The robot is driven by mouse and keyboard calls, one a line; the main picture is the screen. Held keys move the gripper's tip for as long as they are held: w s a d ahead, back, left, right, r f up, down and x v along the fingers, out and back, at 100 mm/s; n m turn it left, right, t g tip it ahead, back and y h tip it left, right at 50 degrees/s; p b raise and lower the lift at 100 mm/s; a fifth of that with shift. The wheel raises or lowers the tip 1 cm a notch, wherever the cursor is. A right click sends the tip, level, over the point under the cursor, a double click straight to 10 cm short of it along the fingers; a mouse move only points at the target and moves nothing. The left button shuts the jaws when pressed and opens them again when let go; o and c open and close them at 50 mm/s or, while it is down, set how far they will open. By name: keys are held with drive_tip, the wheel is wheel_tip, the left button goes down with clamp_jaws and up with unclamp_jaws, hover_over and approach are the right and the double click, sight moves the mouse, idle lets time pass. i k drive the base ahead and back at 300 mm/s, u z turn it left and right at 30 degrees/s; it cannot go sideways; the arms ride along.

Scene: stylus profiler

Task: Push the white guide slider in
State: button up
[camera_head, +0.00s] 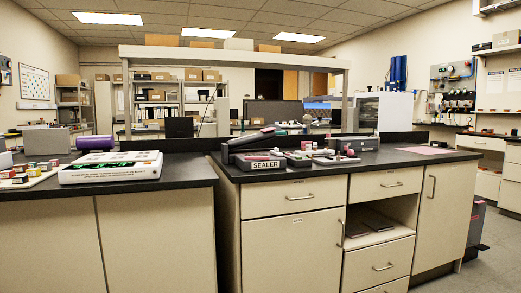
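I cannot make out the white guide slider in this view; any small slider is too small or hidden at this distance. A white box-shaped instrument (367,112) stands toward the back, right of centre. I cannot tell whether either carries the slider. My gripper and arm are out of view.
A dark-topped bench (425,157) with cream drawers and cupboards spans the foreground. A grey sealer (262,160) and small containers (345,150) stand on it. A pink sheet (426,150) lies at right. Free floor (493,250) shows at the right, beside a dark bin (475,230).

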sight(276, 152)
drive_tip(key=u, duration=0.55)
drive_tip(key=i, duration=1.25)
drive_tip(key=z, duration=0.4)
